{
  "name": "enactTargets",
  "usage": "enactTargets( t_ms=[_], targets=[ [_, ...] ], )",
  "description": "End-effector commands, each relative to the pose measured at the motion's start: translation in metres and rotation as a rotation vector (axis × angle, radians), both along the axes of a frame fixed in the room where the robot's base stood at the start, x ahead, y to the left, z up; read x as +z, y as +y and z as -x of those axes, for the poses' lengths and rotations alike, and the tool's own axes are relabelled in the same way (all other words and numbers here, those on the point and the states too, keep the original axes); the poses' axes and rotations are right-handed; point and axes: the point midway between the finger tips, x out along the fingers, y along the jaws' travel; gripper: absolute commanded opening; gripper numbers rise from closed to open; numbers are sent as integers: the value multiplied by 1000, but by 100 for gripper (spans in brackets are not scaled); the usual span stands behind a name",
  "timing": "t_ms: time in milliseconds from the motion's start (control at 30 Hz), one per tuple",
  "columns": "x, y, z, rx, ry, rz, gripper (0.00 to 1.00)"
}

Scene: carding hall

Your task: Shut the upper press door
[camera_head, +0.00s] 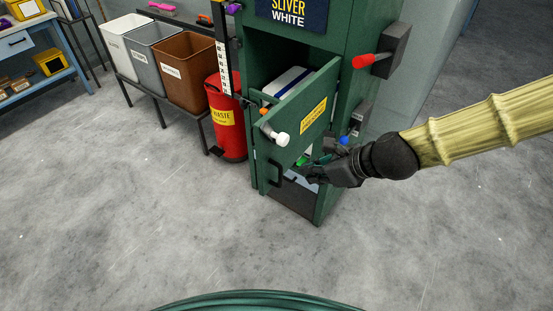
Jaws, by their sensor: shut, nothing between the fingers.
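The green press (362,22) stands at the upper middle of the view. Its upper door (297,120), green with a yellow label and a white knob (281,139), stands ajar, swung out toward me. Its right edge is at the press's right front side, and its left end stands clear of the opening. A white and blue item (288,80) shows inside behind it. My gripper (300,177) is shut and empty, below and to the right of the knob, in front of the lower part of the press. I cannot tell whether it touches anything there.
A lower green panel with a black handle (274,174) sits below the upper door. A red waste bin (226,125) stands close left, beside bins on a rack (158,104). The floor in front is clear.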

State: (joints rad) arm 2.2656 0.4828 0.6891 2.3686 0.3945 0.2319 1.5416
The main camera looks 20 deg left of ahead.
Motion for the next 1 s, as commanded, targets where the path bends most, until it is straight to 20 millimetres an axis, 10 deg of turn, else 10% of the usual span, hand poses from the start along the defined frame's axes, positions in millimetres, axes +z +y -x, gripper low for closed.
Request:
enactTargets(
  t_ms=[1000],
  targets=[
    [-53, 56, -20, -4, 6, -5, 0]
  ],
)
